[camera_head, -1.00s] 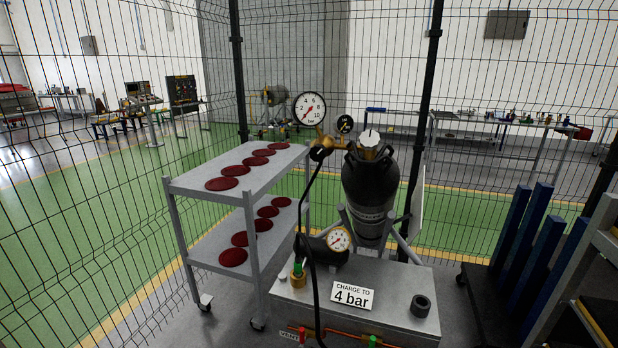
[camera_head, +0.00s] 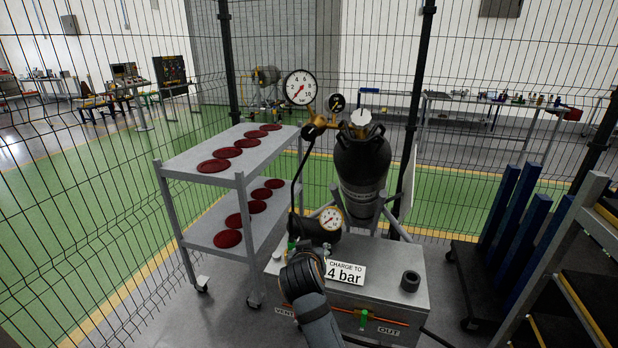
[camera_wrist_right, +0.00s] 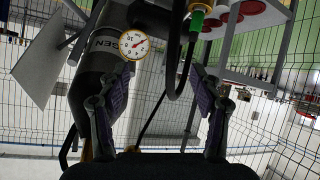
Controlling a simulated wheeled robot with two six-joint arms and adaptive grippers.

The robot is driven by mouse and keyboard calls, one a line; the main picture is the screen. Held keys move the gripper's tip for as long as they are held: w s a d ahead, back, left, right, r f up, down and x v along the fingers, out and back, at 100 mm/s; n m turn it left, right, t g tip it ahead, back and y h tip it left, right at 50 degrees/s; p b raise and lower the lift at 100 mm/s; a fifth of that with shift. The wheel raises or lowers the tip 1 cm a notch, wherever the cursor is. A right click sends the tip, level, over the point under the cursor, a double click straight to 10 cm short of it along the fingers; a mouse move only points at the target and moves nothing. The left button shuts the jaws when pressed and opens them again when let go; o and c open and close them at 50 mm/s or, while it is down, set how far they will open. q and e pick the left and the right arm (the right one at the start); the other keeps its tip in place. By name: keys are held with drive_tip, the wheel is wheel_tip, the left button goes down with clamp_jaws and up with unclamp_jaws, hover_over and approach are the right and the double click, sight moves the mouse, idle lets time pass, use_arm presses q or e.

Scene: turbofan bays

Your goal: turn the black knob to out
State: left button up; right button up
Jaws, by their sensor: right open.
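A steel box (camera_head: 385,265) carries a grey bottle, gauges and a sign "CHARGE TO 4 bar" (camera_head: 345,272). Its front has VENT and OUT labels, an orange pipe and a green part (camera_head: 363,320). A round black part (camera_head: 313,130) sits on the brass fitting below the large gauge; I cannot tell whether it is the task's knob. My arm hides part of the box front. My right gripper (camera_head: 302,262) is over the box's left part. In the right wrist view, its two fingers (camera_wrist_right: 160,76) are apart with nothing gripped; a black hose (camera_wrist_right: 178,75) shows beyond them. My left gripper is not in view.
The small gauge (camera_head: 331,219) and bottle (camera_head: 361,165) stand behind my right gripper. A black ring (camera_head: 410,282) sits on the box's right. A grey cart (camera_head: 205,155) with red discs is at left, blue panels (camera_head: 510,225) at right, wire fence behind.

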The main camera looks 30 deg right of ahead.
drive_tip(key=w+r+m+t+h, duration=0.1)
drive_tip(key=w+r+h, duration=0.15)
drive_tip(key=r, duration=0.45)
drive_tip(key=w+r+m+t+h, duration=0.1)
drive_tip(key=w+r+m, duration=0.15)
drive_tip(key=r, duration=0.45)
drive_tip(key=m+h, duration=0.2)
drive_tip(key=h, duration=0.1)
approach(308, 135)
drive_tip(key=p+x, duration=0.4)
drive_tip(key=x, duration=0.5)
drive_tip(key=shift+w+d+r, duration=0.15)
drive_tip(key=shift+d, duration=0.25)
drive_tip(key=shift+w+d, duration=0.2)
drive_tip(key=shift+w, duration=0.1)
drive_tip(key=c, duration=1.2)
drive_tip(key=shift+o, duration=0.2)
drive_tip(key=shift+n, duration=0.45)
